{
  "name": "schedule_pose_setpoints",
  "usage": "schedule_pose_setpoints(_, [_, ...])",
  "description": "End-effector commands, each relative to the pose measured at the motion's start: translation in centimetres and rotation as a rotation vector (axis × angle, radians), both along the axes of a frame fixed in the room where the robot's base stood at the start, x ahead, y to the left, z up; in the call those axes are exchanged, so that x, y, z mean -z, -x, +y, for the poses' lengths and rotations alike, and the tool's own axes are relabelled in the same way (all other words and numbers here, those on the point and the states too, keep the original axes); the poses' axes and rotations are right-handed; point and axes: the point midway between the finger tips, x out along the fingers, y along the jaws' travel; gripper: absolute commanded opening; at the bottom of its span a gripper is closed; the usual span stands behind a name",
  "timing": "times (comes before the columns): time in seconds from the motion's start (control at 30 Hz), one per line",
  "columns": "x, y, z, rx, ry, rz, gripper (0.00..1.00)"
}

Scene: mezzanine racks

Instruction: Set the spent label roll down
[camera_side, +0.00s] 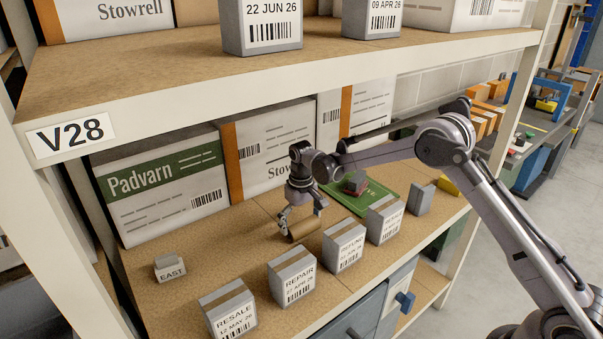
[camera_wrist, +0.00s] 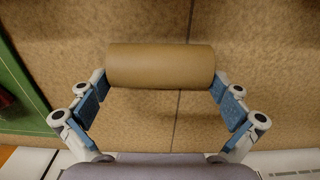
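The spent label roll is a plain brown cardboard tube (camera_side: 304,230), lying on its side low over the middle of the V28 shelf board (camera_side: 235,240). In the wrist view the roll (camera_wrist: 160,65) lies crosswise between the two fingertips. My gripper (camera_side: 302,215) points down at it; in the wrist view my gripper (camera_wrist: 161,84) has one fingertip against each end of the roll, with no clear gap. The roll is at or just above the board; I cannot tell if it touches.
Labelled grey blocks, including REPAIR (camera_side: 292,279) and RESALE (camera_side: 228,312), line the front edge. An EAST block (camera_side: 169,268) stands at left. A green panel (camera_side: 365,199) with a red-and-grey item (camera_side: 355,184) lies to the right. Boxes (camera_side: 165,185) stand behind. Bare board lies left of the roll.

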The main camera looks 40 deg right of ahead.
Motion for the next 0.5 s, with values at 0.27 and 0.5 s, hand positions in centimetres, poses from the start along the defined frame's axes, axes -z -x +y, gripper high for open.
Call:
schedule_pose_setpoints(0.27, [-1.0,0.0,0.0,0.0,0.0,0.0,1.0])
schedule_pose_setpoints(0.5, [-5.2,0.0,0.0,0.0,0.0,0.0,1.0])
